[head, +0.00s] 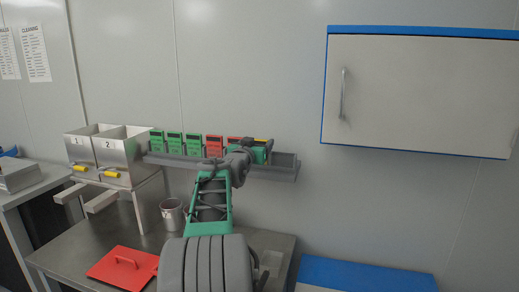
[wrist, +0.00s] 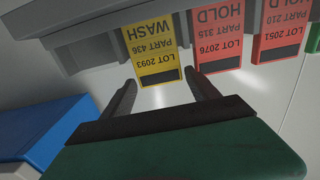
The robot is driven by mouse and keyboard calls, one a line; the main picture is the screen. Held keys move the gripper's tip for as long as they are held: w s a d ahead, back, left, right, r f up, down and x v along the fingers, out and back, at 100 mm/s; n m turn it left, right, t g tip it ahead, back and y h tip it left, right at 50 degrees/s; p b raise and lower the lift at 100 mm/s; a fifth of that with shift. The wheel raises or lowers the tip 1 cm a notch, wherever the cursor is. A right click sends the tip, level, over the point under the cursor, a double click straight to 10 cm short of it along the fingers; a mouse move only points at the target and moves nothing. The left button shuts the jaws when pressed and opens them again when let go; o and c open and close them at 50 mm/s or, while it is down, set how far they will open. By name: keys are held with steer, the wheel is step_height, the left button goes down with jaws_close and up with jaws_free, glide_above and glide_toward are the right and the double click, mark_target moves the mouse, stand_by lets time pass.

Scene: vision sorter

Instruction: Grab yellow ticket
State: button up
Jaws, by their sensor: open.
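The yellow ticket (wrist: 152,48) reads WASH, LOT 2093, PART 436 and hangs in a grey rack, upside down in the wrist view. In the head view only a thin yellow strip (head: 262,140) shows above my gripper. My gripper (wrist: 162,90) is open and empty. Its two dark fingers point at the ticket's dark-banded end, one to each side, and the ticket is not clasped. The right finger lies close to the neighbouring red HOLD ticket (wrist: 217,35), LOT 2076. I cannot tell whether the fingers touch anything.
Another red ticket (wrist: 277,30) stands further along the rack (head: 285,172), with several green tickets (head: 174,142) at its left end. Numbered metal bins (head: 118,152) stand left of it. A red lid (head: 125,264) lies on the bench below. A wall cabinet (head: 420,95) hangs upper right.

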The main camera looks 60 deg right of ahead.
steer(key=shift+a, duration=0.1)
steer(key=c, duration=1.1)
steer(key=shift+r, duration=0.1)
